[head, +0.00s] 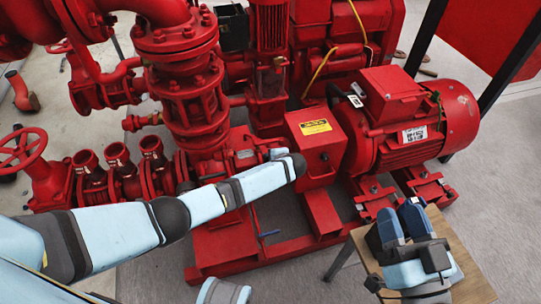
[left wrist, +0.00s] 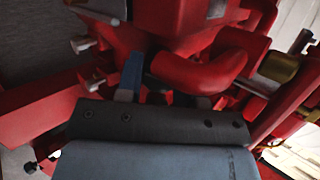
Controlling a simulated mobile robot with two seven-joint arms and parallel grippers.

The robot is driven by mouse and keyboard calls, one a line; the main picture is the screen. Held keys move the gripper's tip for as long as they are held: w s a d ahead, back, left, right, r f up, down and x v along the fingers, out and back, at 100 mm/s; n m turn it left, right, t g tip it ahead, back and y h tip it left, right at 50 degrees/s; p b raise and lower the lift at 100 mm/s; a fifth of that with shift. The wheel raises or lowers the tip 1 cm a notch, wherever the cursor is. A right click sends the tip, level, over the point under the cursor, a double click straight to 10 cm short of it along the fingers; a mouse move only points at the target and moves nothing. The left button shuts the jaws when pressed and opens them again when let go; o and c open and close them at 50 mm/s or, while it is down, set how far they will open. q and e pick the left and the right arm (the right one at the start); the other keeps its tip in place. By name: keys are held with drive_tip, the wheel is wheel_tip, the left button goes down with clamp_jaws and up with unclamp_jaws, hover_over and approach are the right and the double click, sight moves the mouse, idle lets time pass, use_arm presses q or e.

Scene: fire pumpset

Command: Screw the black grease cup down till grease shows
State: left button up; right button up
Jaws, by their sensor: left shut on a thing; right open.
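My left arm reaches across the head view to the red pump, and its wrist end (head: 290,167) is at the pump body, left of the yellow-labelled red guard. In the left wrist view my left gripper (left wrist: 160,88) is close against red pump castings, with one blue finger showing. It is shut on a small dark piece that looks like the black grease cup; that piece is mostly hidden, and no grease can be made out. My right gripper (head: 404,222) is open and empty, low at the right above a small wooden table.
The red guard (head: 318,140) and red motor (head: 425,115) stand right of my left wrist. Red flanged pipework (head: 185,75) rises behind the arm, and a red handwheel (head: 22,148) is at far left. The wooden table (head: 470,255) is at lower right. Grey floor is clear beyond it.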

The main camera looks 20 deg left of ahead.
use_arm(q)
drive_tip(key=m+t+p, duration=0.1)
drive_tip(key=m+p, duration=0.2)
drive_tip(key=m, duration=0.2)
drive_tip(key=shift+s+r, duration=0.1)
drive_tip(key=shift+m+t+p, duration=0.4)
drive_tip(key=shift+m+p, duration=0.15)
drive_tip(key=shift+m, duration=0.85)
use_arm(e)
drive_tip(key=d+f+g+h, duration=0.3)
drive_tip(key=f+g, duration=0.1)
drive_tip(key=f, duration=0.5)
drive_tip(key=shift+s+d+f+h, duration=0.2)
drive_tip(key=shift+s+h, duration=0.2)
use_arm(q)
drive_tip(key=shift+f, duration=0.2)
drive_tip(key=o, duration=0.7)
drive_tip(key=shift+c, duration=0.2)
drive_tip(key=shift+s+d+r, duration=0.1)
use_arm(e)
drive_tip(key=shift+r, duration=0.1)
